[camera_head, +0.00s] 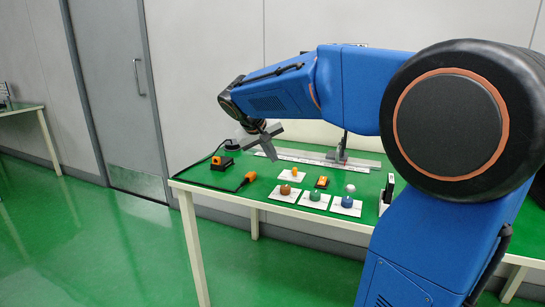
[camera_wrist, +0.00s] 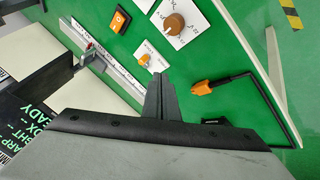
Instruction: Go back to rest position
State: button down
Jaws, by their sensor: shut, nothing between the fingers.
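My gripper (camera_head: 271,155) hangs at the end of my blue arm, above the left back part of the green table (camera_head: 210,176). It is apart from the table and holds nothing. In the wrist view my gripper (camera_wrist: 161,78) has its dark fingers together, over the green tabletop. My arm reaches in from the right of the head view, bent, and hides part of the table's right side.
On the table are brown (camera_head: 284,190), green (camera_head: 315,196) and blue (camera_head: 347,201) knobs on white cards, an orange switch (camera_head: 322,182), an orange-ended black cable (camera_head: 247,178) and a metal rail (camera_head: 310,158). A grey door (camera_head: 115,90) and open floor (camera_head: 110,240) lie left.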

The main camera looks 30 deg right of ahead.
aim_at(295, 168)
dwell(0.3)
